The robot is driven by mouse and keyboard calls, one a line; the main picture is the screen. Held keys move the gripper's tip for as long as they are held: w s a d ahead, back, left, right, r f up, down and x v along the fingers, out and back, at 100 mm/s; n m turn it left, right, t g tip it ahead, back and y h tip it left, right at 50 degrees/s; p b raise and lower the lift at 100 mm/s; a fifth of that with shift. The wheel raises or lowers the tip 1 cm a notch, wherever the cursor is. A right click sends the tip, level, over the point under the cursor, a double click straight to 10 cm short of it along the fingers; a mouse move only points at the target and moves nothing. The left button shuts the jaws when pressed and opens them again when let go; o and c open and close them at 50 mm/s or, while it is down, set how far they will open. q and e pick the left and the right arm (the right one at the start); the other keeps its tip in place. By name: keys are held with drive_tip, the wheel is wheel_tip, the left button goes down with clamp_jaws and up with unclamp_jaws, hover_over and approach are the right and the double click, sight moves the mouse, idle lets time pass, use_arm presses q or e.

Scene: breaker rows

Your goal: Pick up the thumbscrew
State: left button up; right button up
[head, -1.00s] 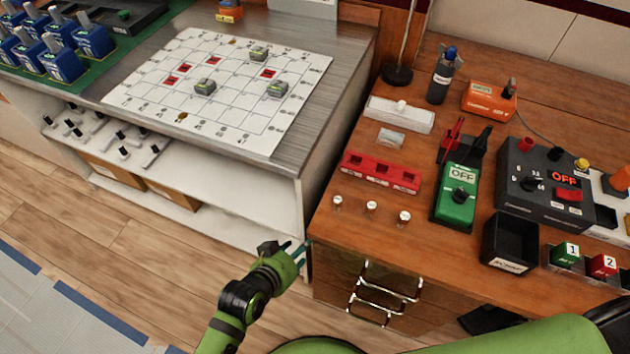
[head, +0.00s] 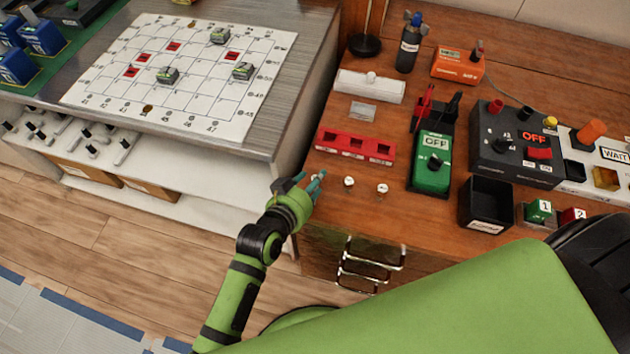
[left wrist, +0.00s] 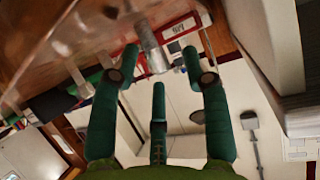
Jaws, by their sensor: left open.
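Several small silver thumbscrews stand in a row near the front edge of the wooden desk. The middle one (head: 349,183) and the right one (head: 382,188) are clear in the head view. The leftmost is mostly hidden by my left gripper (head: 312,183), which is at the desk's front left edge. In the left wrist view, a silver metal thumbscrew (left wrist: 152,47) lies between the open fingertips of my left gripper (left wrist: 160,60). I cannot tell whether the fingers touch it. My right gripper is not in view.
A red slotted holder (head: 356,146) lies behind the thumbscrews. A green meter marked OFF (head: 432,164) and a black open box (head: 486,204) are to the right. A white gridded board (head: 190,85) lies on the left bench. A gap separates bench and desk.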

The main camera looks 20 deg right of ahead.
use_arm(q)
clamp_jaws()
drive_tip(key=shift+r, duration=0.2)
